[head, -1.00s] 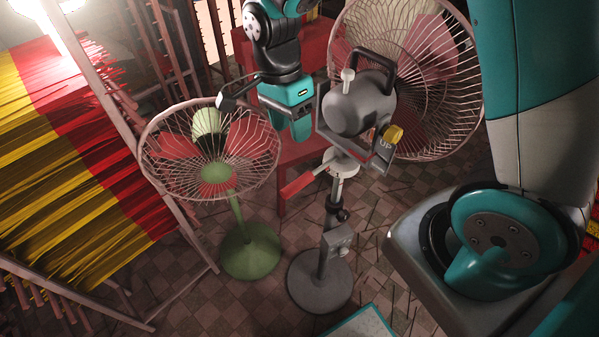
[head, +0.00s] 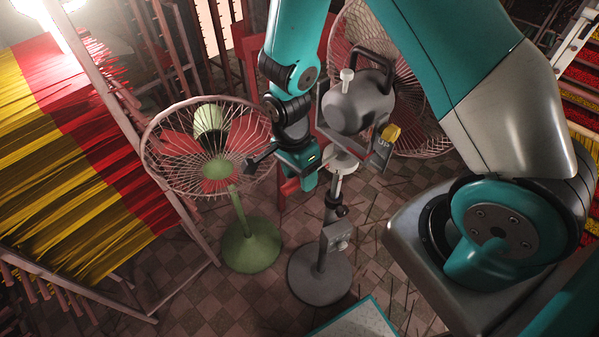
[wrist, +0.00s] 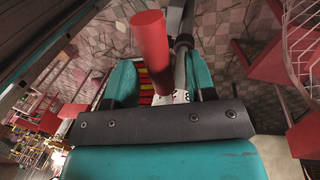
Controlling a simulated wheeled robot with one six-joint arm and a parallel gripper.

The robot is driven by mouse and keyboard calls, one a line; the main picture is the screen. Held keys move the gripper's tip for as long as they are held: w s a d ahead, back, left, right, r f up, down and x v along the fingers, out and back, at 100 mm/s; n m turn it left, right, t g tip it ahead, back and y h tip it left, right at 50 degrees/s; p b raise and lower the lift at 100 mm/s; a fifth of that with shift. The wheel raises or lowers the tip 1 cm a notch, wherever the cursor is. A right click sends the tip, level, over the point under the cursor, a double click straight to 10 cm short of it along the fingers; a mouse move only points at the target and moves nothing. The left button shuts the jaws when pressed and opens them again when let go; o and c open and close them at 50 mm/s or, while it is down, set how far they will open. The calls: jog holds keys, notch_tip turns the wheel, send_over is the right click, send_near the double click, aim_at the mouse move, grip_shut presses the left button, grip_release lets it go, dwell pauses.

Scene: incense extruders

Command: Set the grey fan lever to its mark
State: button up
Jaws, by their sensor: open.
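The grey fan (head: 357,102) stands on a grey post with a round base (head: 320,274). A pale collar (head: 343,164) sits on the post below its motor housing. The red lever (wrist: 152,48) shows in the wrist view as a thick red cylinder between my open fingers, apparently not clamped. In the head view the lever is mostly hidden by my gripper (head: 300,170), which is beside the post, left of the collar. A pale, dark-marked strip (wrist: 180,97) shows behind the lever in the wrist view; I cannot read where the lever points.
A green fan (head: 250,245) with a wire cage stands close on the left. A rack of yellow and red incense sticks (head: 70,150) fills the left. Tiled floor is open in front.

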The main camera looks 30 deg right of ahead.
grip_shut()
jog(key=w+m+y, duration=0.1)
jog(key=w+m, duration=0.5)
jog(key=w, duration=0.1)
jog(key=shift+d, duration=0.25)
dwell(0.3)
jog(key=shift+w, duration=0.15)
grip_release()
